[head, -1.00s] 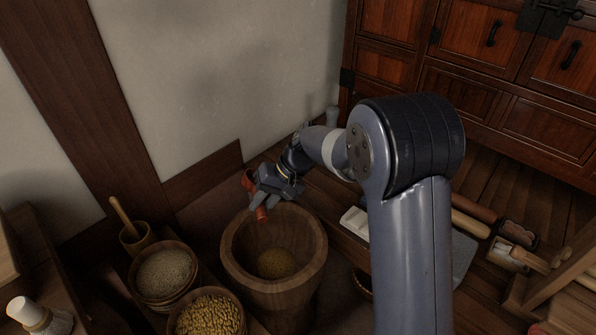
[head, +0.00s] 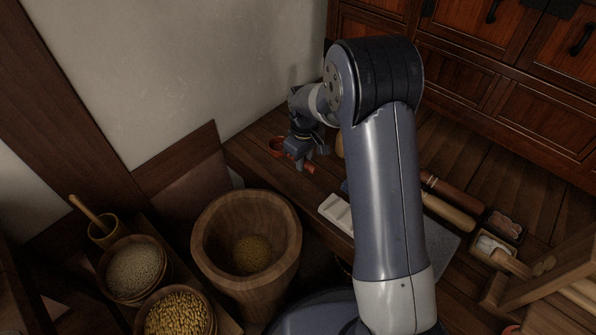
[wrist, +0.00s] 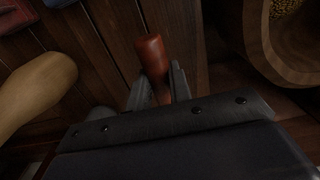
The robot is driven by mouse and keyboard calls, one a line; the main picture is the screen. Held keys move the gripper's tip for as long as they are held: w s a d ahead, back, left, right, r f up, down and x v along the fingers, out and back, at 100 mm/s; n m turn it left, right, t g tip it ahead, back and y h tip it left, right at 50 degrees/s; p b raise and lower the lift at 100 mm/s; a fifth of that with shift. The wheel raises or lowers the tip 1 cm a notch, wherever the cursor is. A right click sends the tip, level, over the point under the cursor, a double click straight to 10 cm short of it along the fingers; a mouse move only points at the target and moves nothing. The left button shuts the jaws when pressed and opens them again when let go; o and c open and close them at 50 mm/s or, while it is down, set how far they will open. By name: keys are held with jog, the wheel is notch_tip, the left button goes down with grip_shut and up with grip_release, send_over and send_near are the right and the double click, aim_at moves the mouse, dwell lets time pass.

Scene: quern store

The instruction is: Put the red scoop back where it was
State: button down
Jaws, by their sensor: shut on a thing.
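The red scoop (head: 277,146) is in my gripper, low over the wooden plank surface against the wall, behind the large mortar. Its round bowl shows left of the jaws in the head view and its handle end sticks out to the right. My gripper (head: 304,163) points down and is shut on the handle. In the wrist view the red handle (wrist: 151,55) stands between the two fingers (wrist: 158,88), and the bowl is hidden. I cannot tell whether the scoop touches the planks.
A large wooden mortar (head: 208,211) with grain inside stands in front. Bowls of pale grain (head: 133,270) and yellow beans (head: 177,318) sit at left. A white tray (head: 338,213) and wooden rollers (head: 449,211) lie to the right. Bare planks (head: 253,152) lie left of the scoop.

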aim_at(303, 181)
notch_tip(303, 181, down, 6)
jog(key=shift+f+b, duration=0.1)
jog(key=shift+b, duration=0.9)
jog(key=c, duration=1.3)
grip_release()
notch_tip(303, 181, up, 12)
jog(key=p, duration=0.4)
jog(key=shift+d, duration=0.1)
